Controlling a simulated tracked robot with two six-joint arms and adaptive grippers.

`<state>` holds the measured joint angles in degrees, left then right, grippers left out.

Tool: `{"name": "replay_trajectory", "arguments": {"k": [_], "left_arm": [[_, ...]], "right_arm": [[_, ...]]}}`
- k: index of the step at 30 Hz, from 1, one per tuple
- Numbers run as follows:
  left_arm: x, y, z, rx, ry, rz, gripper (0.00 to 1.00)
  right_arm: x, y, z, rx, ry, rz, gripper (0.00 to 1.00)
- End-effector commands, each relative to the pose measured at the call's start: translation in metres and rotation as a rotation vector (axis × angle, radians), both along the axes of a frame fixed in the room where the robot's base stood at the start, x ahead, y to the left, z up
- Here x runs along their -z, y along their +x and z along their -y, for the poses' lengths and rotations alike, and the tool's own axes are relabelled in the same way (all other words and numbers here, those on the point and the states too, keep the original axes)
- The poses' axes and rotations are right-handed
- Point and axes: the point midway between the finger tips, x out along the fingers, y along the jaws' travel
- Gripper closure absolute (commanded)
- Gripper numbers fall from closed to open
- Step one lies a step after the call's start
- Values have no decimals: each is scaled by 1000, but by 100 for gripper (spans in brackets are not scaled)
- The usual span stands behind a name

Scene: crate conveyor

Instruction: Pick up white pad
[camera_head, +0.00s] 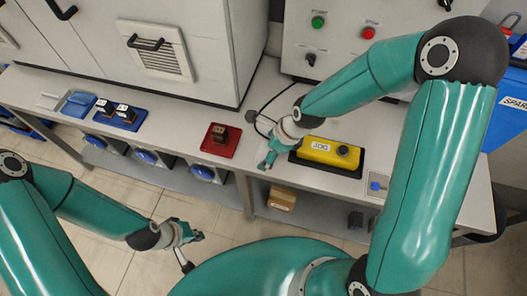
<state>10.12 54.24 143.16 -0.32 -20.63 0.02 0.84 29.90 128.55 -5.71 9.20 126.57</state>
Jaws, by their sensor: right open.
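A small flat whitish pad (48,101) lies at the far left of the bench, beside a blue tray. A second pale plate (377,184) with a small blue piece on it lies at the right end of the bench. My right gripper (267,163) is open over the bench's front part, between the red mat and the yellow box, far to the right of the whitish pad. My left gripper (190,250) hangs in front of the bench, above the floor; its finger opening is too small to make out.
On the bench are a blue tray (78,104), a blue mat (119,122) with dark-and-white blocks, a red mat (219,149) with a brown block, and a yellow box (329,151) on a black base. A cardboard box (282,198) sits on the lower shelf.

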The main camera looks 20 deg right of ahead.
Motion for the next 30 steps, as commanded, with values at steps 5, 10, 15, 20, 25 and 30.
{"name": "replay_trajectory", "arguments": {"k": [5, 10, 15, 20, 25, 30], "left_arm": [[0, 0, 0, 0, 0, 0, 100], [0, 0, 0, 0, 0, 0, 100], [0, 0, 0, 0, 0, 0, 100], [0, 0, 0, 0, 0, 0, 100], [0, 0, 0, 0, 0, 0, 100], [-1, 0, 0, 0, 0, 0, 100]], "right_arm": [[0, 0, 0, 0, -1, 1, 0], [0, 0, 0, 0, 0, 0, 28], [0, 0, 0, 0, 0, 0, 48], [0, 0, 0, 0, 0, 0, 52], [-2, 0, 0, -1, 0, 0, 52], [-12, 1, 0, -1, -1, 3, 52]]}}
